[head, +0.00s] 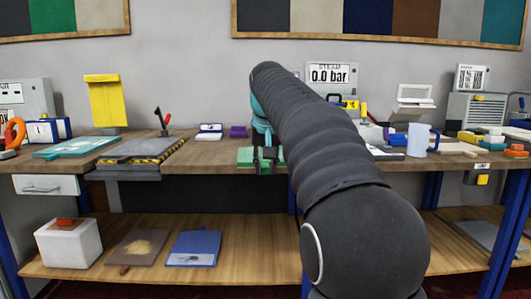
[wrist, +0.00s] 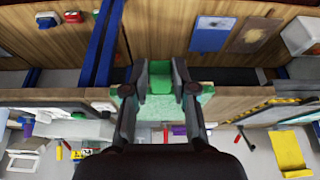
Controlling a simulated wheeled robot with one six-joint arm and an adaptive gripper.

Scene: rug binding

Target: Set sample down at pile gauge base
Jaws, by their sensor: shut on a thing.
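My gripper (head: 266,157) is at the front edge of the bench, with its fingers closed on a small green sample. In the wrist view, the bright green sample (wrist: 160,84) sits between the two fingertips. A paler, mottled green plate (wrist: 203,103) shows behind the fingers at the bench edge. In the head view, a green surface (head: 246,157) shows beside the fingers. I cannot tell whether the sample touches anything below. I cannot pick out the pile gauge base for certain; my arm hides part of the bench behind the gripper.
A grey plate with striped edging (head: 142,150) lies left of the gripper on the bench (head: 200,160). A purple block (head: 238,131) and a white-and-blue box (head: 209,131) stand behind. The lower shelf (head: 240,250) holds flat samples and a white bin (head: 68,243).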

